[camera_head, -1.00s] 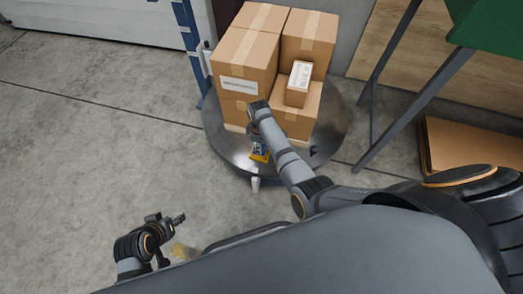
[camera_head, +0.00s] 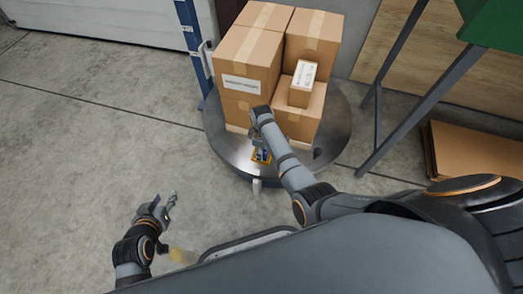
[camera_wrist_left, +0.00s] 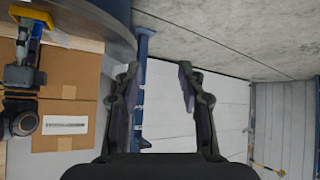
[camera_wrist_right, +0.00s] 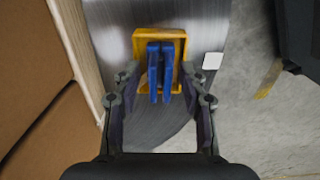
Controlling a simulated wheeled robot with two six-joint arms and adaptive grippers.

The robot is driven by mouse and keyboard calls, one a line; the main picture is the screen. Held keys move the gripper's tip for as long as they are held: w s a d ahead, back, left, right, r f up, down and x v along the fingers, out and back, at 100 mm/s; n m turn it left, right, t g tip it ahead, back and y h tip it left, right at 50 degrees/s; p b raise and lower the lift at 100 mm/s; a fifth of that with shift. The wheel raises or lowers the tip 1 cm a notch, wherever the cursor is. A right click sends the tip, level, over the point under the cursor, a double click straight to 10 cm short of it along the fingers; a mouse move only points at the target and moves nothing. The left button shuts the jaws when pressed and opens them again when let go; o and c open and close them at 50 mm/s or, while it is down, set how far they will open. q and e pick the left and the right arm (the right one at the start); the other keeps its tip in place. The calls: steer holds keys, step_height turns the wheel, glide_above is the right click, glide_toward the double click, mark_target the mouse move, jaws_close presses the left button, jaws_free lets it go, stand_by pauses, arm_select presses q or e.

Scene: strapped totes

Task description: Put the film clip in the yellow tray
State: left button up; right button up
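The yellow tray (camera_wrist_right: 142,39) lies on the round metal top. It also shows in the head view (camera_head: 262,158), partly hidden by my right gripper, and at the top left of the left wrist view (camera_wrist_left: 32,17). The film clip looks like a blue piece with two prongs (camera_wrist_right: 153,72); it overlaps the tray's middle and near edge. I cannot tell whether it rests on the tray. My right gripper (camera_wrist_right: 160,82) is open above the tray, its fingers on either side of the clip with gaps. My left gripper (camera_head: 172,199) is open and empty above bare floor.
Stacked cardboard boxes (camera_head: 246,62) stand on the round metal top (camera_head: 333,130), close behind and beside my right gripper. A blue post (camera_head: 189,38) rises at its left. A dark-legged green stand (camera_head: 412,112) is at right. The floor at left is clear.

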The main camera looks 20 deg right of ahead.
steer(key=shift+r, duration=0.15)
step_height(320, 180, up, 3)
steer(key=shift+f+p, duration=0.1)
steer(key=shift+p, duration=0.7)
steer(key=shift+r+p, duration=0.55)
steer(key=shift+r, duration=0.3)
arm_select(q)
steer(key=s+a+g+p, duration=0.1)
steer(key=s+g+p, duration=0.2)
steer(key=s+g, duration=0.4)
steer(key=shift+s+f+y, duration=0.3)
steer(key=shift+s+y, duration=0.1)
steer(key=shift+s, duration=0.65)
arm_select(e)
step_height(320, 180, up, 8)
steer(key=shift+f, duration=0.25)
